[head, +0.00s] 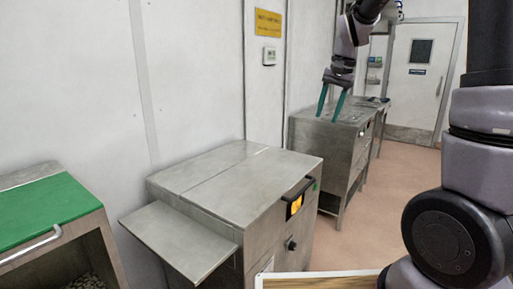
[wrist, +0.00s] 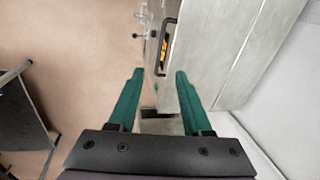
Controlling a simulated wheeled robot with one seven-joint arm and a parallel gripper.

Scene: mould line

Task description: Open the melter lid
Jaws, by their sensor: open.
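The melter (head: 265,235) is a steel cabinet in the middle of the head view. Its flat lid (head: 245,183) lies shut on top, with a black bar handle (head: 298,188) along the front edge. In the wrist view the lid (wrist: 205,45) and handle (wrist: 168,47) show at the top, beyond the fingertips. My gripper (head: 331,102) has two teal fingers, pointing down, spread and empty. In the head view it appears above and behind the melter, apart from the handle. The fingers also show in the wrist view (wrist: 159,75).
A side shelf (head: 180,238) sticks out from the melter's left. A green-topped unit (head: 45,210) with a bar handle stands at far left. More steel benches (head: 338,135) stand behind, along the wall. The floor (head: 400,180) to the right is clear. A wood-edged board (head: 320,280) shows at the bottom.

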